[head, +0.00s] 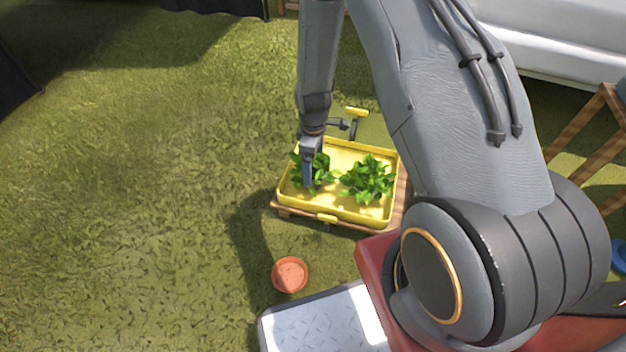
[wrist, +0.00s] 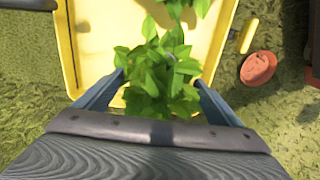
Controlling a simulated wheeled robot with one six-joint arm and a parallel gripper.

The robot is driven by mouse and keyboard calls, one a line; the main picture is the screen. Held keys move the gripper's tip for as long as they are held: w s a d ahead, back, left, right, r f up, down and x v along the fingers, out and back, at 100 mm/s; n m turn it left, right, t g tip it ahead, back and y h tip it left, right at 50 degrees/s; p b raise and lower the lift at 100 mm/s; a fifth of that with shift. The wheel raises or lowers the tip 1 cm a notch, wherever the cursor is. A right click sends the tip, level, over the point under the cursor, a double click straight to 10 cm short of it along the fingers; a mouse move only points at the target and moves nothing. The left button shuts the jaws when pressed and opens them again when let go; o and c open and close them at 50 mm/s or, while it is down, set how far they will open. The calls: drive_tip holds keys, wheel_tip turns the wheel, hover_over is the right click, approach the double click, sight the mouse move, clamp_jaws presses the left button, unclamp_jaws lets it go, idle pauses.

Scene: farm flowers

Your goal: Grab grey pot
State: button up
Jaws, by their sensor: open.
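Two leafy green plants stand in a yellow crate (head: 345,212), whose wall also shows in the wrist view (wrist: 67,55). In the head view my gripper (head: 308,172) points down at the left plant (head: 325,174). In the wrist view my gripper (wrist: 160,82) is open, with one finger on each side of this plant (wrist: 150,75). The other plant (head: 368,178) is to its right in the head view and at the top edge of the wrist view (wrist: 187,6). No grey pot can be made out; leaves hide whatever holds the plants.
An orange-brown pot (head: 290,274) stands on the grass in front of the crate, and shows at right in the wrist view (wrist: 258,68). The crate rests on a wooden base (head: 285,211). A wooden frame (head: 580,131) is at far right. Grass at left is clear.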

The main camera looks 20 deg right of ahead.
sight(313, 175)
drive_tip(key=shift+w+f+b, duration=0.2)
drive_tip(key=shift+f+b, duration=1.25)
drive_tip(key=shift+f, duration=1.25)
drive_tip(key=shift+c, duration=0.5)
drive_tip(key=shift+r, duration=0.1)
drive_tip(key=c, duration=1.3)
